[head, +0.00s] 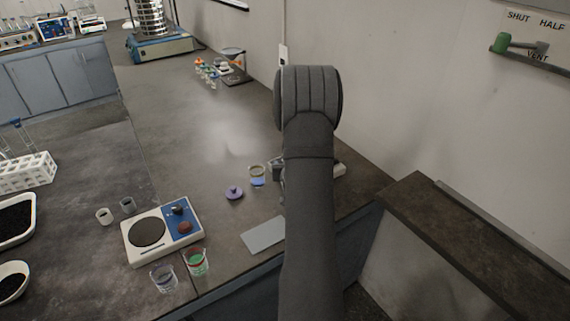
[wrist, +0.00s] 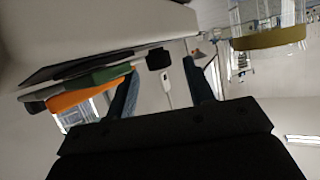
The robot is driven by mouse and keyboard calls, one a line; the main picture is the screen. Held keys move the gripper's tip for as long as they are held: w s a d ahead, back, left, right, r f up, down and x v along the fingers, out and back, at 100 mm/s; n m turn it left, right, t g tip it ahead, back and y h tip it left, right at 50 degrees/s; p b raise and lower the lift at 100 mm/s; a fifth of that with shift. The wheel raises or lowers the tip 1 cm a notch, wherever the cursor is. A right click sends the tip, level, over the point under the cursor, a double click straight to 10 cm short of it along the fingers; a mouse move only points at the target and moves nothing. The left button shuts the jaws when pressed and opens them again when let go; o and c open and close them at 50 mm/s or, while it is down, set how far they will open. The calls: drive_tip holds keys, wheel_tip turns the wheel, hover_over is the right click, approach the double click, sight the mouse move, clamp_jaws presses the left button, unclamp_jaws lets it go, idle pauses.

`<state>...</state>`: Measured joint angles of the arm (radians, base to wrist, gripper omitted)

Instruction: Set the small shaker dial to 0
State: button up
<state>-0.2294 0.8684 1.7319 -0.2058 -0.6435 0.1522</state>
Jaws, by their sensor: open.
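A white unit with a blue panel (head: 188,212), which may be the small shaker, sits on the near bench in the head view. It has a dark round plate (head: 148,232), a black knob (head: 178,209) and a dark red knob (head: 185,227). Their settings are too small to read. My arm hides most of my gripper in the head view.
Two beakers (head: 196,262) (head: 163,279) stand at the unit's front edge. A purple item (head: 234,192), a small blue-bottomed beaker (head: 257,175) and a grey plate (head: 265,235) lie to its right. Mid-bench is largely clear.

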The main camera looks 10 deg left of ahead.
drive_tip(key=shift+x, duration=1)
drive_tip(key=c, duration=1)
